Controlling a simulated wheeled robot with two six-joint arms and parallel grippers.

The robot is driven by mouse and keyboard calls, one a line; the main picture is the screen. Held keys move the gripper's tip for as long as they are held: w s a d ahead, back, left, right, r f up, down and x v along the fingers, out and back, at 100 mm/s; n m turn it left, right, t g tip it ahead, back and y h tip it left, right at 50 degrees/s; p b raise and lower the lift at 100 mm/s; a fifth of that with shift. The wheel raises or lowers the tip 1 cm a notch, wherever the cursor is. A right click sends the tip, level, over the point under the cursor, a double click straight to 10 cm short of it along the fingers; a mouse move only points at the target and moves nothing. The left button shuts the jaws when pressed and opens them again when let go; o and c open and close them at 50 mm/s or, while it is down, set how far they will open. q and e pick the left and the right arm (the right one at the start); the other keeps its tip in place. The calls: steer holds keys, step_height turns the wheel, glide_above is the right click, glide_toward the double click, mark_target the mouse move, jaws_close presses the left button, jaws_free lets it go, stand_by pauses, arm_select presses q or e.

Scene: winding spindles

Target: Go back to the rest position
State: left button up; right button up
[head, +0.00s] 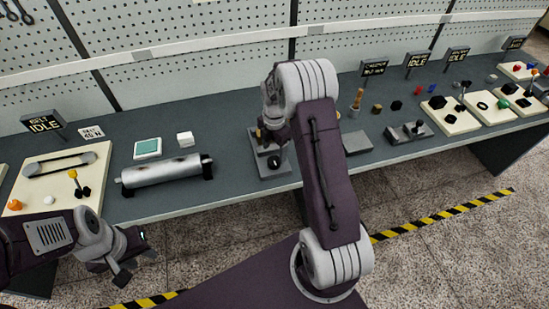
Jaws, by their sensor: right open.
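My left gripper (138,258) is at the lower left, in front of the bench edge and over the floor. Its fingers look spread with nothing between them. My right arm rises from the bottom centre and bends at the top. My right gripper (268,132) is over the bench at a grey fixture (272,176) with a black knob. It is open, and its fingers are small and partly hidden by the wrist. I cannot tell whether they touch the fixture.
The long grey bench (225,150) holds a metal roller (165,171), a belt board (55,178), a teal-topped box (147,148) and a white cube (185,139). A grey lever device (408,132) and cream boards (450,115) stand to the right. The floor in front is clear.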

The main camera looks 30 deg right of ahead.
step_height(320, 180, up, 4)
steer(key=shift+f, duration=0.25)
steer(key=shift+a, duration=0.15)
steer(key=s+a+r+t, duration=0.1)
steer(key=s+a+r, duration=0.45)
steer(key=a, duration=0.25)
steer(key=s+a+f+m, duration=0.1)
steer(key=s+m, duration=0.5)
steer(key=m, duration=0.4)
steer(key=s+a+f+m, duration=0.1)
steer(key=s+f+m, duration=0.1)
steer(key=s+m, duration=0.4)
steer(key=m, duration=0.5)
steer(key=shift+s+a+f, duration=0.2)
steer(key=shift+a+f, duration=0.05)
steer(key=shift+a, duration=0.15)
